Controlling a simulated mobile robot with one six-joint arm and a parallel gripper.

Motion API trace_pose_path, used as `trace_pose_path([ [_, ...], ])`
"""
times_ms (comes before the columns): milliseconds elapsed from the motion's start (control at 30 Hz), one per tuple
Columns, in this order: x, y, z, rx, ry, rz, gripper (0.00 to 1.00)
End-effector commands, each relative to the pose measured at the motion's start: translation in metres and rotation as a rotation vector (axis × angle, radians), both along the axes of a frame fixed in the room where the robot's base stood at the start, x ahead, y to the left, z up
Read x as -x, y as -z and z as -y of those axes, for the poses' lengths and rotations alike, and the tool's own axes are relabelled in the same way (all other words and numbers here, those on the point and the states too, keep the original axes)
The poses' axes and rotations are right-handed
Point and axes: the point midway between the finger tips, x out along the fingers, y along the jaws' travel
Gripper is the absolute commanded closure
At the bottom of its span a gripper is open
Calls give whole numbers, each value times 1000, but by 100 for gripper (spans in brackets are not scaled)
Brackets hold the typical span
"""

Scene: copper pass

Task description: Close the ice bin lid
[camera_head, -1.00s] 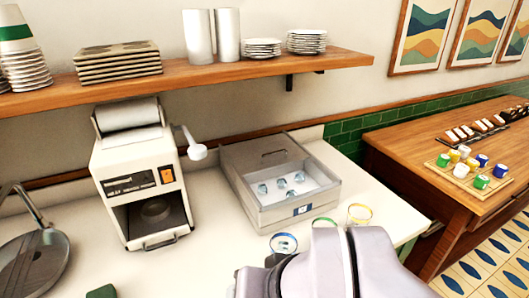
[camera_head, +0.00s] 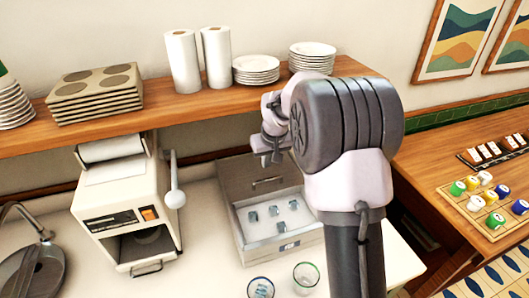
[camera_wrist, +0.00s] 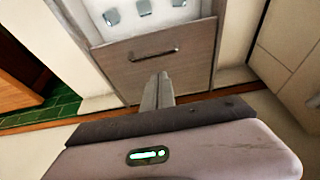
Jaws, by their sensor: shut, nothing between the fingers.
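The ice bin (camera_head: 243,238) is a pale box on the counter with several ice cubes showing in its open front part. Its grey lid (camera_head: 232,182) lies at the back of the bin, with a dark bar handle (camera_head: 268,181). In the wrist view the lid (camera_wrist: 185,60), its handle (camera_wrist: 154,54) and the ice appear close ahead. My gripper (camera_head: 268,160) is over the back of the bin, near the handle. Its fingers (camera_wrist: 158,80) are shut and empty, and they overlap the lid's edge below the handle in the wrist view. I cannot tell whether they touch it.
The wooden shelf (camera_head: 120,123) with plates and paper rolls runs behind and above the bin. The white machine (camera_head: 120,205) with a side lever (camera_head: 174,195) stands left of the bin. Two glasses (camera_head: 306,276) stand in front. A wooden table (camera_head: 440,215) is at the right.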

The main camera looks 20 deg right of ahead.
Motion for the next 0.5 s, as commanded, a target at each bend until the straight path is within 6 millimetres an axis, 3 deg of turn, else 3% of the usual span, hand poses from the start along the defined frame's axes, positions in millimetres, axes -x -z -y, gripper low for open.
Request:
trace_pose_path([
  [200,-15,44,0,-2,2,-3,100],
  [500,-25,69,0,-1,2,0,100],
])
